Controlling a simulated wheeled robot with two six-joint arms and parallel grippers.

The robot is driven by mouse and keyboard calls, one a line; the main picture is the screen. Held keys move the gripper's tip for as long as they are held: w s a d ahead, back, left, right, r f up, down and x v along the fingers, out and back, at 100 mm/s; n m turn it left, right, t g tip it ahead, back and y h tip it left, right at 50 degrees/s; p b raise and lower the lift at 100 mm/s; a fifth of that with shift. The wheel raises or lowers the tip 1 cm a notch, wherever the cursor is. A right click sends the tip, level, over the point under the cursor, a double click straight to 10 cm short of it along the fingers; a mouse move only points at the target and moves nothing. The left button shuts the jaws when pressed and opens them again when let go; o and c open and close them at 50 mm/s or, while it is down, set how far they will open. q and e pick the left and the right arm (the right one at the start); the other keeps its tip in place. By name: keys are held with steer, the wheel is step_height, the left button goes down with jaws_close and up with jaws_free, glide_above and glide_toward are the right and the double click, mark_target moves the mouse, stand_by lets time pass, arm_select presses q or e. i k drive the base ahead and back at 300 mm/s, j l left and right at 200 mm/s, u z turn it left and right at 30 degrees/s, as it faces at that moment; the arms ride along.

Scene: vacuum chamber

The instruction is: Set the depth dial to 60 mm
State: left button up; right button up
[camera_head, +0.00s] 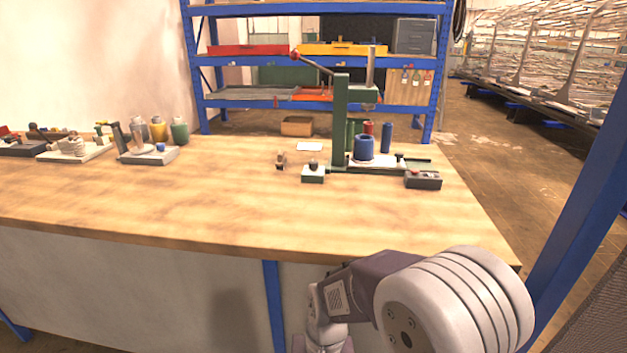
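A green press (341,120) with a lever ending in a red knob stands on the right part of the wooden workbench. A blue cylindrical part (364,147) sits at its base. A dark grey box with a small red button (423,180) is at the front right. I cannot tell which part is the depth dial, and no scale or number is readable. One of my arms shows at the lower right, but neither gripper is in view.
The wooden workbench (200,209) is bare in front and in the middle. Trays of tools and bottles (149,156) stand at the left. A blue shelf rack (319,9) stands behind. A small brown box (297,126) and a white card (310,147) lie near the back edge.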

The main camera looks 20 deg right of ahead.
mark_target(314, 163)
steer(key=j+z, duration=0.35)
steer(key=j, duration=0.35)
steer(key=j+z, duration=0.4)
steer(key=j, duration=0.35)
steer(key=k+j+z, duration=0.1)
steer(key=j+z, duration=0.25)
steer(key=j, duration=0.35)
